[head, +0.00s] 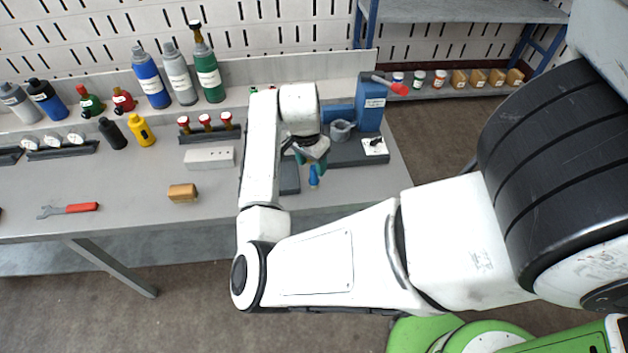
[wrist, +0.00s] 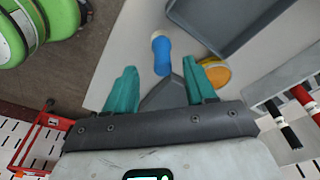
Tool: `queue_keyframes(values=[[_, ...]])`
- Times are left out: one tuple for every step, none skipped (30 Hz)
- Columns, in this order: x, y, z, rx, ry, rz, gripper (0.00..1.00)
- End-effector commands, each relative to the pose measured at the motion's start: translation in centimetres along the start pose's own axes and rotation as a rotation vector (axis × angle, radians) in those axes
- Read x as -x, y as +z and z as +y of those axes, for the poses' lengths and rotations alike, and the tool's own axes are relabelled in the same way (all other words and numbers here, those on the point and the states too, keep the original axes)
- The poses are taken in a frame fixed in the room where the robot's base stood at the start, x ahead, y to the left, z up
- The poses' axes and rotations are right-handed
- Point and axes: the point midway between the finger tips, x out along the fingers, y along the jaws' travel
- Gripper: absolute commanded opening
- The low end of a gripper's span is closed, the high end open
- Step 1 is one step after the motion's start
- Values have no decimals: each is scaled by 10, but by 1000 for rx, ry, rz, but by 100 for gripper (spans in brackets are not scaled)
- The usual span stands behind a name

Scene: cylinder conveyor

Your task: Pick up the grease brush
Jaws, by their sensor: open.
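A blue-handled tool, which looks like the grease brush, shows in the wrist view (wrist: 162,55) with a pale end. Its blue part also shows in the head view (head: 314,176), just below my gripper near the bench's front edge. My gripper (wrist: 160,68) is open, its teal fingers pointing down at the bench; it also shows in the head view (head: 312,160). The blue handle lies between the fingers' lines, just beyond the tips in the wrist view, with no clear contact. A grey wedge shape (wrist: 165,93) sits between the fingers; I cannot tell whether it belongs to the tool.
A round orange-yellow thing (wrist: 214,72) is close beside the right finger. A dark grey tray (wrist: 205,28) lies beyond it. A blue box (head: 370,105) and a grey clamp-like part (head: 341,131) stand behind my gripper. A wooden block (head: 183,193) sits left on the bench.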

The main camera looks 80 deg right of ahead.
Motion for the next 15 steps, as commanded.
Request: queue_keyframes(values=[[-3, 0, 0, 1, 0, 0, 55], [-4, 0, 0, 1, 0, 1, 55], [-6, 0, 0, 1, 0, 0, 55], [-8, -1, 0, 0, 0, 0, 55], [-10, -1, 0, 0, 0, 0, 55], [-14, -2, -1, 1, 1, 0, 55], [-18, -3, 0, 0, 1, -1, 55], [-22, -4, -1, 0, 1, -2, 55], [-29, -6, -1, -1, 2, -2, 55], [-33, -7, -1, 0, 1, -2, 55], [-37, -8, -2, 0, 1, -2, 55], [-44, -7, -2, 2, 1, -1, 55], [-47, -7, -2, 2, 1, 0, 55], [-50, -8, -2, 2, 1, 0, 55], [-53, -8, -2, 2, 0, 0, 55]])
